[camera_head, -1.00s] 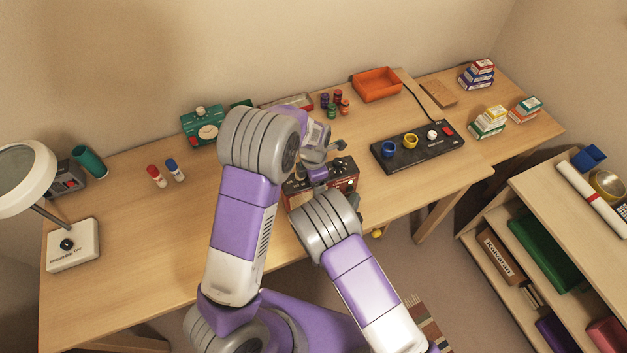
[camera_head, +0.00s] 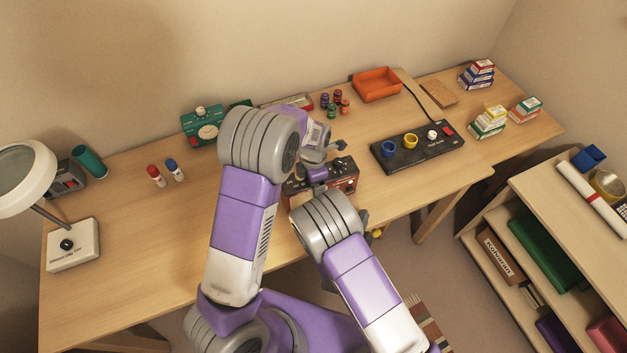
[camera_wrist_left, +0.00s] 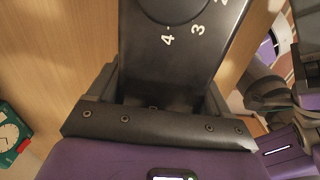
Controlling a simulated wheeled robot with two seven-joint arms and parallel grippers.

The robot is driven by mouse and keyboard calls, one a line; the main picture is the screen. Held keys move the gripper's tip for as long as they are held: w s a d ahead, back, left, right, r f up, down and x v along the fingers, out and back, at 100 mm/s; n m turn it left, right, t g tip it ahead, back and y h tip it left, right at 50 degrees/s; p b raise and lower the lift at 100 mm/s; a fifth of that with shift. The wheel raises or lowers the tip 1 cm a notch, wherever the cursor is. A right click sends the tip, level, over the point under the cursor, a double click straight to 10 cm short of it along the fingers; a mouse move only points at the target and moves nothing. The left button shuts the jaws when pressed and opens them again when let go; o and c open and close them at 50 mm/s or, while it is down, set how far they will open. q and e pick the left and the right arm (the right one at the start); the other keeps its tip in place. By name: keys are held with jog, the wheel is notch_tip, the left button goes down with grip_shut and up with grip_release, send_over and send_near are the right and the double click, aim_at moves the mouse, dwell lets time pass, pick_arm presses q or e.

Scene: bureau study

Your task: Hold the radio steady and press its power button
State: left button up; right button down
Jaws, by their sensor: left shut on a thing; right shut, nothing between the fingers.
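The radio (camera_head: 347,184), dark on top with a reddish-brown front, stands near the desk's front edge. My arms partly cover it. My left gripper (camera_wrist_left: 158,92) is shut on it; in the left wrist view the radio's dark face (camera_wrist_left: 195,55) with a round dial and white numerals lies between the fingers. In the head view the left hand is at the radio's left part, its fingertips hidden. My right gripper (camera_head: 364,217) is shut and empty in front of the radio, mostly hidden behind its wrist. I cannot make out the power button.
A black control panel (camera_head: 433,154) lies right of the radio. Behind are an orange tray (camera_head: 377,84) and several small jars. A green device (camera_head: 202,126) stands at the back left, a magnifier lamp (camera_head: 73,252) at far left. The desk's left middle is clear.

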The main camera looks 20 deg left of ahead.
pick_arm(q)
jog(key=o, duration=1.7)
jog(key=shift+o, duration=0.2)
